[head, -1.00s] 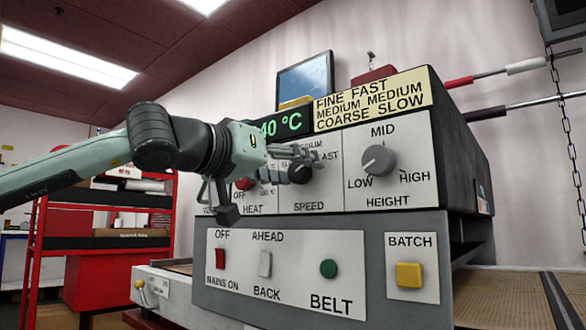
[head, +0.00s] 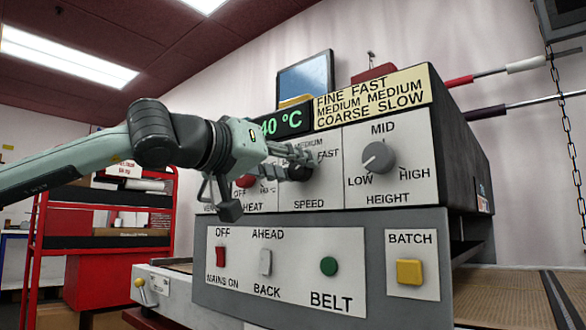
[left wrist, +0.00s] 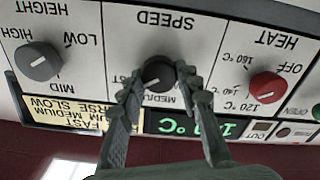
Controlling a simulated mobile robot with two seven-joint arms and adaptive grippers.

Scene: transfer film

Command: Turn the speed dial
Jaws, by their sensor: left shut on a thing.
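The black speed dial (head: 300,174) sits on the white upper panel of the machine, above the word SPEED. It also shows in the left wrist view (left wrist: 158,73), where the panel is upside down. My left gripper (head: 302,160) is shut on the dial, with one finger on each side of it in the left wrist view (left wrist: 159,77). The dial's pale mark seems to point between MEDIUM and FAST, though the fingers partly cover the labels. My right gripper is not in view.
The red heat dial (left wrist: 266,86) and the grey height dial (head: 378,158) flank the speed dial. Below are a red mains switch (head: 220,257), a grey switch (head: 265,262), a green belt button (head: 328,266) and a yellow batch button (head: 409,272). A red shelf rack (head: 105,240) stands at left.

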